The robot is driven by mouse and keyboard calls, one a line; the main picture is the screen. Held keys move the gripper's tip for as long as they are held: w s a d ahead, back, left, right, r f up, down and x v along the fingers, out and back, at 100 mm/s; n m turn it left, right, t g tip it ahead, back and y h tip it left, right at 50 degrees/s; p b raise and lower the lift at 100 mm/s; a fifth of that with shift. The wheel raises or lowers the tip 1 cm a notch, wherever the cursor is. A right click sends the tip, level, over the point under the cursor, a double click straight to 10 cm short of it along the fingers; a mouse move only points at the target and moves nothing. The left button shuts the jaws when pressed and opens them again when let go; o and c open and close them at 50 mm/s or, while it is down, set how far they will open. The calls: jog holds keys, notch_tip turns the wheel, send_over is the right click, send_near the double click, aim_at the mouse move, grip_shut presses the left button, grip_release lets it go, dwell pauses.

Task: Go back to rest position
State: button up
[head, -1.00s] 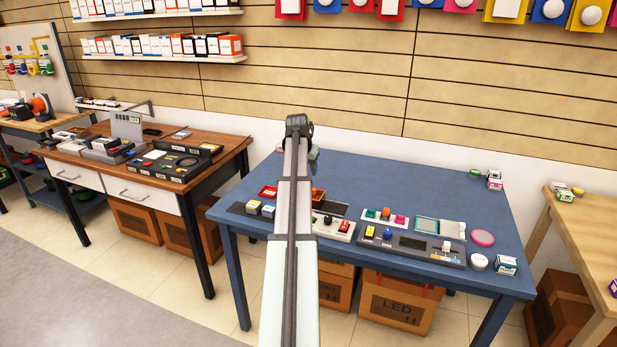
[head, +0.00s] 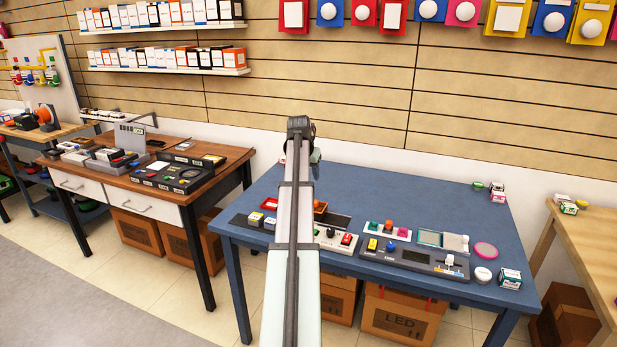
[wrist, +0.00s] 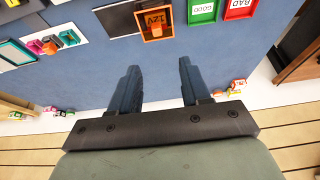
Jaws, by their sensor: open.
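My gripper (wrist: 158,88) shows in the wrist view with its two dark fingers spread apart and nothing between them. It hangs above the blue table (head: 400,187). In the head view my arm reaches forward over the table and its end hides the fingers. In the wrist view an orange tray marked 12V (wrist: 155,22) lies beyond the fingertips, apart from them. A green tray marked GOOD (wrist: 201,10) and a red tray marked BAD (wrist: 238,8) lie beside it.
Control panels with buttons and switches (head: 415,256) line the table's front edge. A pink disc (head: 486,250) and small boxes (head: 510,278) stand at the right. A wooden desk (head: 150,180) with devices is at the left. The table's back middle is mostly clear.

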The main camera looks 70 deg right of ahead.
jog(key=shift+r, duration=1.55)
jog(key=shift+c, duration=0.5)
grip_shut()
